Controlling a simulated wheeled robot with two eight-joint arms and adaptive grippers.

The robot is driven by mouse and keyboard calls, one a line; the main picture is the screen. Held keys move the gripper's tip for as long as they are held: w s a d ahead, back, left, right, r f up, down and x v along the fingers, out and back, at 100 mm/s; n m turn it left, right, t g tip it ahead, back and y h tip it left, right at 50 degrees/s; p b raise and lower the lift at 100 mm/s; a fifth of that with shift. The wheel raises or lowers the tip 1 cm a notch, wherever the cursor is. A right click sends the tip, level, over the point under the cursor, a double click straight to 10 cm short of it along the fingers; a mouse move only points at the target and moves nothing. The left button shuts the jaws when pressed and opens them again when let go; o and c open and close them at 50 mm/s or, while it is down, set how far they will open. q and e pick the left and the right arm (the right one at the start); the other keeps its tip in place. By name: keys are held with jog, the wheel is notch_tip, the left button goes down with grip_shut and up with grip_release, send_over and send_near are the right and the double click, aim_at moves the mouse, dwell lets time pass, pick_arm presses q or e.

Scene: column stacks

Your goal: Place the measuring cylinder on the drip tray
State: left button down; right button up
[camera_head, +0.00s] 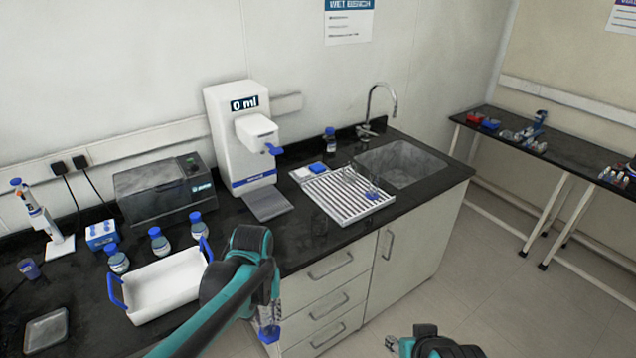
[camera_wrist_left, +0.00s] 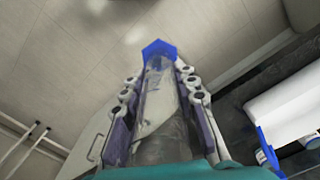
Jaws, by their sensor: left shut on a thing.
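The measuring cylinder (camera_head: 266,312) is clear with a blue base. My left gripper (camera_head: 268,322) is shut on it, in front of the counter's front edge. In the left wrist view the cylinder (camera_wrist_left: 157,95) lies between the two fingers, its blue base (camera_wrist_left: 159,48) beyond the fingertips. My arm partly hides it in the head view. The drip tray (camera_head: 267,204) is the grey plate at the foot of the white dispenser (camera_head: 237,130), which reads 0 ml. Nothing stands on it. Part of my right arm shows at the bottom; its jaw state is unclear (camera_head: 394,344).
A white tub (camera_head: 168,287) with blue handles stands left of my left arm. Blue-capped bottles (camera_head: 159,241) stand behind it. A draining rack (camera_head: 343,196) with clear glassware and a sink (camera_head: 402,164) are right of the dispenser. Bare counter lies before the drip tray.

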pick_arm(q)
jog(key=w+a+f+m+b, duration=0.1)
jog(key=w+a+f+b, duration=0.3)
jog(key=a, duration=0.1)
notch_tip(320, 180, down, 10)
jog(key=s, duration=0.1)
jog(key=shift+s+a+f, duration=0.25)
jog(key=shift+s+a, duration=0.05)
jog(key=shift+s, duration=0.1)
pick_arm(e)
notch_tip(320, 180, down, 5)
jog(key=shift+f, duration=0.1)
